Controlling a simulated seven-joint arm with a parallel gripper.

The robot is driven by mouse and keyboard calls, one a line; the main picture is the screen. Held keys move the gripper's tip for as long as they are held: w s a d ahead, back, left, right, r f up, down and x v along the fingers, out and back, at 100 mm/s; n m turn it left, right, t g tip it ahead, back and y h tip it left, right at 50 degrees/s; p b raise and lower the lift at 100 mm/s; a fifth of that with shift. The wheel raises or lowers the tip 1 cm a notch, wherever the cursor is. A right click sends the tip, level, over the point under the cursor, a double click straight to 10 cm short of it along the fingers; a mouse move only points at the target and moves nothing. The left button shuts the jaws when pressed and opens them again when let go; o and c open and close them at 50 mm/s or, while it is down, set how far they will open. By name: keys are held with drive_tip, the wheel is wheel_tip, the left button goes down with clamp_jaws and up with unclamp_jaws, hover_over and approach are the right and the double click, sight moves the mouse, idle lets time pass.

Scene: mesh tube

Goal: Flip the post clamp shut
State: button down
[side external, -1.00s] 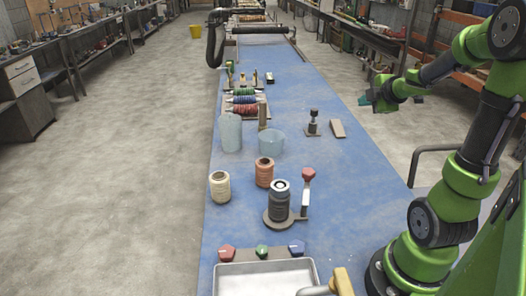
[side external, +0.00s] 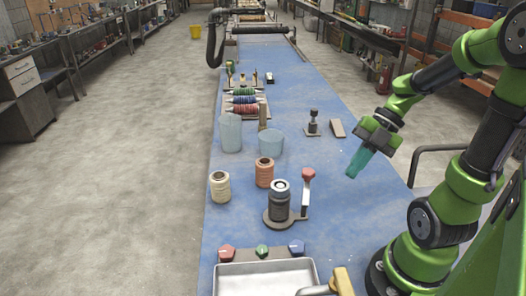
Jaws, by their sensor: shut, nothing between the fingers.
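The post clamp appears to be the stand with a dark round base (side external: 275,221). A dark spool (side external: 280,203) with a pale ring on top sits upright on this base. Beside it on the right stands a pale arm (side external: 305,194) with a red knob (side external: 308,174) on top, raised upright and not lying over the spool. My gripper (side external: 355,167), with teal fingers pointing down and slightly left, is over the right edge of the blue table. It is shut and empty, right of the red knob and clear of it.
An orange spool (side external: 264,174) and a cream spool (side external: 220,187) stand left of the clamp. Clear blue cups (side external: 270,143) are behind. A small black post fixture (side external: 313,124) and a wedge (side external: 337,129) stand further back. A metal tray (side external: 265,279) is in front. The blue table (side external: 345,215) right of the clamp is bare.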

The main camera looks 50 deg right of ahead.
sight(307, 186)
drive_tip(key=w+a+f, duration=0.4)
drive_tip(key=w+a, duration=0.1)
drive_tip(key=shift+a+f, duration=0.25)
drive_tip(key=shift+f, duration=0.15)
